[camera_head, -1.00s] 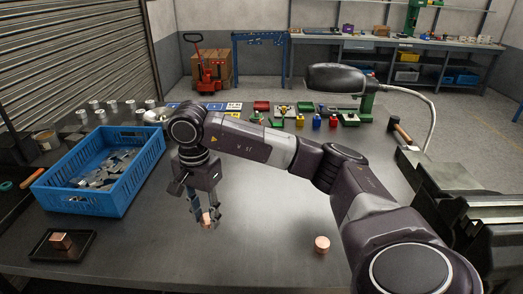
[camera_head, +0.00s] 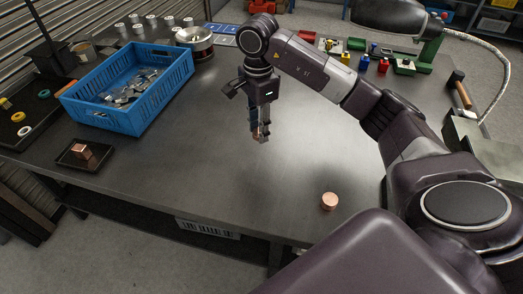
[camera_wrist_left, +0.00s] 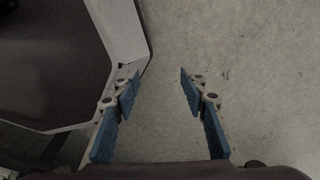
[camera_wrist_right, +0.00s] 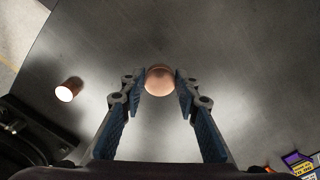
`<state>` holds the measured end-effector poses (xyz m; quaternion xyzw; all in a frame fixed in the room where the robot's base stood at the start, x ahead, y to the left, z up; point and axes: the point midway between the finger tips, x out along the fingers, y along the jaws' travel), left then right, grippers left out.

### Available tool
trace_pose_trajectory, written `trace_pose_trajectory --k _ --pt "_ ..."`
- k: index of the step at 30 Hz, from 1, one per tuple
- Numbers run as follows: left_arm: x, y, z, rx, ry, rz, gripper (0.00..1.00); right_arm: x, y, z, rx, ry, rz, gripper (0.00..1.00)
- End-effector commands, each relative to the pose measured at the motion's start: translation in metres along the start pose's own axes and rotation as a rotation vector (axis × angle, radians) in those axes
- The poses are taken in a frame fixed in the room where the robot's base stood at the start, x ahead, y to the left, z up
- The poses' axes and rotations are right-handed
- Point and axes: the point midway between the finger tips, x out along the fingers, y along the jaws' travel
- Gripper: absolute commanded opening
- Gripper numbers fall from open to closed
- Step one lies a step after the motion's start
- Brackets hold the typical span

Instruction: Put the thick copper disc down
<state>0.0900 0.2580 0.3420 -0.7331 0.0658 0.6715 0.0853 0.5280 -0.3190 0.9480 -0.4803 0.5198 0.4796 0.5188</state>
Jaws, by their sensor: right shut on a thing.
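My right gripper (camera_head: 261,136) is shut on a round copper disc, seen between its fingertips in the right wrist view (camera_wrist_right: 159,80). It points down over the middle of the grey table (camera_head: 215,160). I cannot tell for sure whether the disc touches the tabletop. A second short copper cylinder (camera_head: 329,201) stands on the table nearer the front edge; it also shows at the left in the right wrist view (camera_wrist_right: 68,90). My left gripper (camera_wrist_left: 160,75) is open and empty above the floor, out of the head view.
A black tray (camera_head: 68,163) with a copper block (camera_head: 83,152) lies at the left. A blue crate (camera_head: 104,118) of metal parts stands behind it. Small coloured bins (camera_head: 404,67) and a hammer (camera_head: 461,92) lie at the back right. The table between is clear.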

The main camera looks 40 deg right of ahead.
Motion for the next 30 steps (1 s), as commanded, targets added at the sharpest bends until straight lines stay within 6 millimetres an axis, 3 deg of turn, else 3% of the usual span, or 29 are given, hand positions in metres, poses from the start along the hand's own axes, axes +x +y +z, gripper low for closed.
trace_pose_trajectory --k 3,9,16,22,30 --pt "-0.007 0.001 -0.001 -0.001 0.000 0.001 0.40 0.030 0.002 -0.001 0.001 0.001 0.005 0.00" --pt "-0.012 0.028 -0.007 -0.004 0.007 0.032 0.40 0.063 0.000 -0.001 0.000 0.001 0.000 0.00" --pt "-0.014 0.029 -0.008 0.002 0.008 0.034 0.40 0.080 0.000 -0.001 0.001 0.001 0.001 0.00" --pt "-0.019 0.021 -0.007 0.003 0.006 0.025 0.40 0.109 0.000 -0.001 0.001 0.000 0.001 0.00" --pt "-0.018 0.019 -0.007 -0.001 0.007 0.023 0.40 0.113 -0.001 -0.001 0.000 0.001 -0.003 0.00"
